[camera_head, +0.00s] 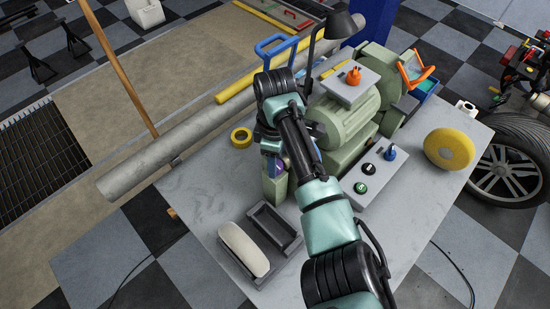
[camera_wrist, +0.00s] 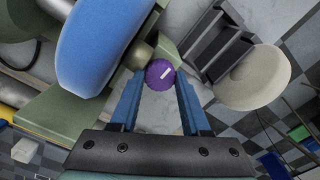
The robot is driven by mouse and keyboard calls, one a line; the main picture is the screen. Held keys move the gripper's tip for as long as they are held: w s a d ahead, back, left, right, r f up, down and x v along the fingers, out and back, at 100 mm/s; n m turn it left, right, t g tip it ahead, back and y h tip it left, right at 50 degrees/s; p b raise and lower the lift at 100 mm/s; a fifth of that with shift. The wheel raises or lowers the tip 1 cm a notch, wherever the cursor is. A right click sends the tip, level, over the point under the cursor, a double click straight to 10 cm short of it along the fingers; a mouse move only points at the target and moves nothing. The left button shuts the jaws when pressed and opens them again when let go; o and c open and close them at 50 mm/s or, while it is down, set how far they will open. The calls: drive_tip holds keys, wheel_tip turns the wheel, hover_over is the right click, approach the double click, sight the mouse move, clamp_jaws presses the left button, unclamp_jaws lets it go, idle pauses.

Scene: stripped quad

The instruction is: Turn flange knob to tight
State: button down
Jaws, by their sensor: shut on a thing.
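A round purple knob (camera_wrist: 160,75) with a white pointer mark shows in the wrist view, beside the green machine body. In that view my gripper (camera_wrist: 158,82) has its two blue fingers on either side of the knob, shut on it. In the head view my gripper (camera_head: 272,150) reaches down at the left end of the green machine (camera_head: 345,115). A bit of the purple knob (camera_head: 280,167) shows there, mostly hidden by my arm. The white mark points up and to the right in the wrist view. No tight label is readable.
A large blue wheel (camera_wrist: 103,40) is close to my fingers. A dark tray (camera_head: 273,228) and a cream bar (camera_head: 243,249) are at the bench's front. A switch box (camera_head: 376,177), a yellow wheel (camera_head: 448,149) and yellow tape (camera_head: 241,137) are nearby.

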drive_tip(key=m+p, duration=0.2)
drive_tip(key=m, duration=0.1)
drive_tip(key=shift+r+m, duration=0.15)
drive_tip(key=shift+m, duration=0.25)
drive_tip(key=m+p, duration=0.2)
drive_tip(key=m, duration=0.2)
drive_tip(key=shift+m, duration=0.3)
drive_tip(key=m+p, duration=0.1)
drive_tip(key=m, duration=0.3)
drive_tip(key=shift+m+p, duration=0.55)
drive_tip(key=shift+m, duration=1.95)
drive_tip(key=shift+w, duration=0.1)
drive_tip(key=shift+c, duration=1.9)
unclamp_jaws()
wheel_tip(320, 180, up, 13)
drive_tip(key=b, duration=0.1)
